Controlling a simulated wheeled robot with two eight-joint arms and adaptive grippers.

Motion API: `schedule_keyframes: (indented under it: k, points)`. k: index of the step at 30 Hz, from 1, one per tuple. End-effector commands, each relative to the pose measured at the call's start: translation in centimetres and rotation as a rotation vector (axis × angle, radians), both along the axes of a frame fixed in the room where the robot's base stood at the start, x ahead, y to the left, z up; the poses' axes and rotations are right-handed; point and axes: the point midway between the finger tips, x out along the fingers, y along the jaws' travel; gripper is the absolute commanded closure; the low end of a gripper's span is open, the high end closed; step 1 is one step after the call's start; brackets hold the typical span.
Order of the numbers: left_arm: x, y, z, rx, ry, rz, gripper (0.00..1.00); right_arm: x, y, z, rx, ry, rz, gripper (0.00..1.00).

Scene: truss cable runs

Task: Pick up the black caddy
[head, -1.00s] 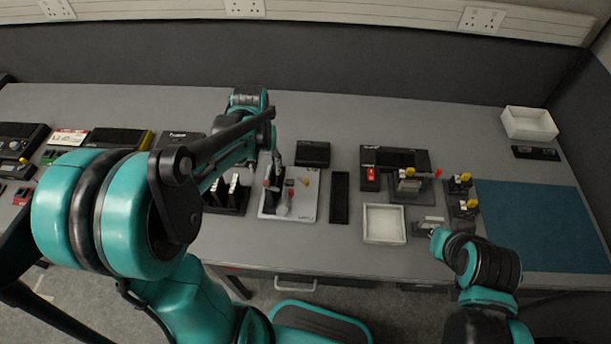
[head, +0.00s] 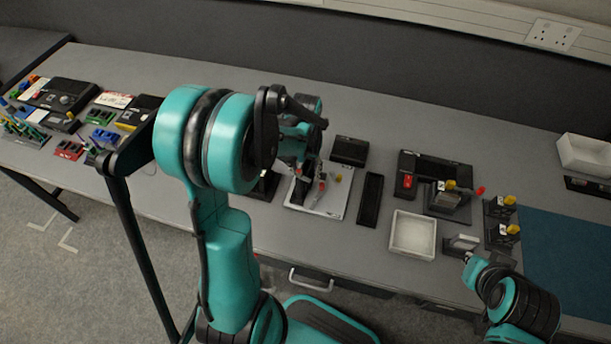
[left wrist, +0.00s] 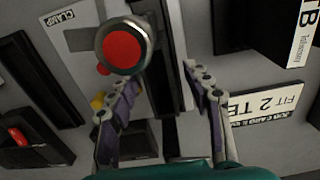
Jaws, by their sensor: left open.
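The black caddy (head: 265,186) is mostly hidden behind my left arm in the head view; only a dark edge shows, left of the white clamp board (head: 332,207). My left gripper (head: 310,187) hangs over the left part of that board. In the left wrist view my left gripper (left wrist: 163,95) is open. A red-topped round knob (left wrist: 124,46) is near its left finger, and dark upright parts (left wrist: 168,45) show beyond the gap; I cannot tell if they are the caddy. My right gripper (head: 470,262) is at the table's front edge, its jaws unclear.
Black fixtures with red and yellow parts are farther right. A blue mat (head: 565,255) covers the right end. Several coloured items crowd the left end.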

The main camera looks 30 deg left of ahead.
Motion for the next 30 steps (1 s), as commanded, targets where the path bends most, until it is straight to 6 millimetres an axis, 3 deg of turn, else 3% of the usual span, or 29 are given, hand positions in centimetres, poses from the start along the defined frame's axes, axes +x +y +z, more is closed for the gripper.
schedule_keyframes:
  k: [2,8,20,26,29,30]
  points:
    - [0.0,0.0,0.1,0.0,0.0,0.0,0.5,0.0,0.0,0.1,0.0,0.0,0.0,1.0]
    - [0.0,0.0,0.1,0.0,0.0,0.0,1.0,0.0,0.0,0.1,0.0,0.0,0.0,1.0]
    - [0.0,0.0,0.5,0.0,0.0,0.0,1.0,0.0,0.0,0.3,0.0,0.0,0.0,1.0]
    - [0.0,0.0,2.7,0.0,-0.001,0.0,1.0,0.0,0.0,1.4,0.0,0.0,0.0,1.0]
    - [0.0,0.0,4.8,0.0,0.0,0.0,1.0,0.0,0.0,2.4,0.0,0.0,0.0,1.0]
    - [-0.2,-1.0,5.2,-0.001,0.0,-0.005,1.0,0.0,0.0,2.7,0.0,0.0,0.0,1.0]
